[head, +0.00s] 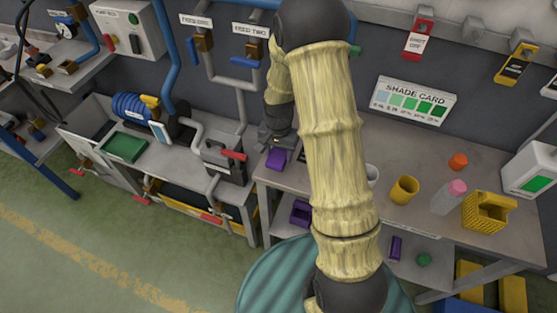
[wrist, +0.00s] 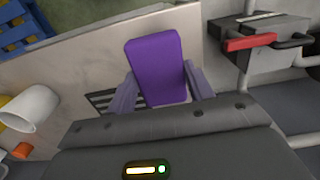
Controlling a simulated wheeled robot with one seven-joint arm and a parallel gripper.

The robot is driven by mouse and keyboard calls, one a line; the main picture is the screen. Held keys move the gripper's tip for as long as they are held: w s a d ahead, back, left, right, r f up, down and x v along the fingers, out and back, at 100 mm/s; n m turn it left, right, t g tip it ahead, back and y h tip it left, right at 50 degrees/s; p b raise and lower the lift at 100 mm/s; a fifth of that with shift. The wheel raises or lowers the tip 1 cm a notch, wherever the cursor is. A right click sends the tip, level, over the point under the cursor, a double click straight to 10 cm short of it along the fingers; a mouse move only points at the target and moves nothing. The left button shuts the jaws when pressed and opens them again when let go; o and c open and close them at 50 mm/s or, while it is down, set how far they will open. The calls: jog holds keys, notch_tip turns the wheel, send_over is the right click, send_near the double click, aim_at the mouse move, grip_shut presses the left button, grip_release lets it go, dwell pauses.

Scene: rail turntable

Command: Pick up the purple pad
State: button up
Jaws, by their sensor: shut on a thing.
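The purple pad (wrist: 157,66) is a flat rectangular block with rounded edges. In the wrist view it stands out between the two fingers of my gripper (wrist: 160,88), which is shut on it. In the head view the pad (head: 276,158) shows just below my gripper (head: 277,147), near the left end of the grey bench. A small part of the pad is hidden by the fingers and gripper body. I cannot tell whether it touches the bench top.
The bench (head: 410,215) carries a yellow cup (head: 404,190), a clear bottle with a pink cap (head: 450,197), a yellow basket (head: 489,212) and an orange piece (head: 458,161). A grey box with a red handle (head: 224,155) stands left of my gripper. A white cup (wrist: 31,107) shows in the wrist view.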

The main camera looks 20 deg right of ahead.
aim_at(279, 155)
notch_tip(279, 155, up, 5)
jog(key=shift+r+b, duration=0.15)
jog(key=shift+b, duration=0.15)
jog(key=o, duration=0.4)
jog(key=c, duration=0.3)
jog(key=shift+s, duration=0.1)
